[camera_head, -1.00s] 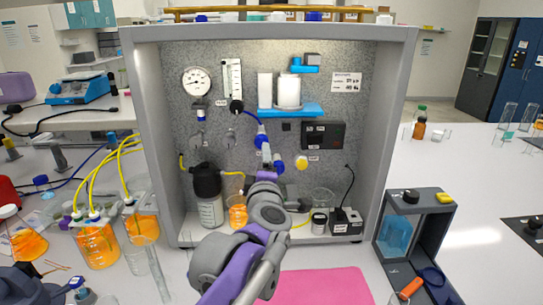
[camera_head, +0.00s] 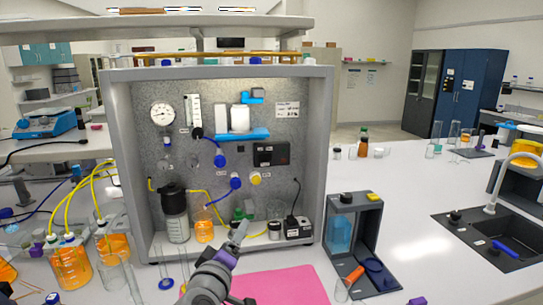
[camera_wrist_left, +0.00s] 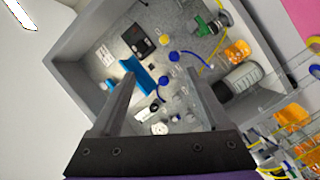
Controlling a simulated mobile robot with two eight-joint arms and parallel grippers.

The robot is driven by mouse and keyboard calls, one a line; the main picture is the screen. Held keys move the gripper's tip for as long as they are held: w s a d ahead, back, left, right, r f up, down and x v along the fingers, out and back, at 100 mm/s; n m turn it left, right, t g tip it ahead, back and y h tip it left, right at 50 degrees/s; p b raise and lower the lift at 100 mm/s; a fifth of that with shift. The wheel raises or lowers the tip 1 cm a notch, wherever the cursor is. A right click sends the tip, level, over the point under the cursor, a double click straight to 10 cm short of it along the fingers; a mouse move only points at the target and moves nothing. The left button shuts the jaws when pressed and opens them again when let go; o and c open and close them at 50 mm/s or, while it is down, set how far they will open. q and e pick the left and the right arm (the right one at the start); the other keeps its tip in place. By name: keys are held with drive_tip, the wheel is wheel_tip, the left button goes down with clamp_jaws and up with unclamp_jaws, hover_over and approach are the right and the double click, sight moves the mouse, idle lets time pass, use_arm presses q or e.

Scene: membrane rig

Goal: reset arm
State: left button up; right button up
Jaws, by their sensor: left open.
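My left gripper (camera_head: 241,234) shows in the camera_head view at the lower front of the membrane rig (camera_head: 325,160), its arm coming up from the bottom edge. In the left wrist view the jaws (camera_wrist_left: 160,85) stand wide apart with nothing between them. The rig's panel shows beyond them, turned in the picture. Blue valve handles (camera_head: 236,183) and a yellow knob (camera_head: 255,178) are on the panel, clear of the gripper. I cannot tell the exact gap between fingertips and rig. My right gripper is not in view.
A dark-capped bottle (camera_head: 174,215) and an orange-filled vessel (camera_head: 203,230) stand inside the rig. Orange beakers (camera_head: 72,268) with yellow tubes stand at left. A pink mat (camera_head: 285,288) lies in front. A grey stand (camera_head: 352,235) and a sink (camera_head: 490,240) are at right.

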use_arm(q)
drive_tip(key=s+a+f+m+g, duration=0.3)
drive_tip(key=s+f, duration=0.5)
drive_tip(key=s, duration=0.1)
drive_tip(key=s+a+f+m+g+y+p, duration=0.1)
drive_tip(key=s+a+f+m+g, duration=0.2)
drive_tip(key=s+f, duration=0.6)
drive_tip(key=s+a+f+m+g+y+p, duration=0.1)
drive_tip(key=s+a+f+m+g, duration=0.2)
drive_tip(key=s+f, duration=0.6)
drive_tip(key=shift+a+f+m+g, duration=0.2)
drive_tip(key=shift+f+m+g, duration=0.1)
drive_tip(key=shift+g, duration=0.7)
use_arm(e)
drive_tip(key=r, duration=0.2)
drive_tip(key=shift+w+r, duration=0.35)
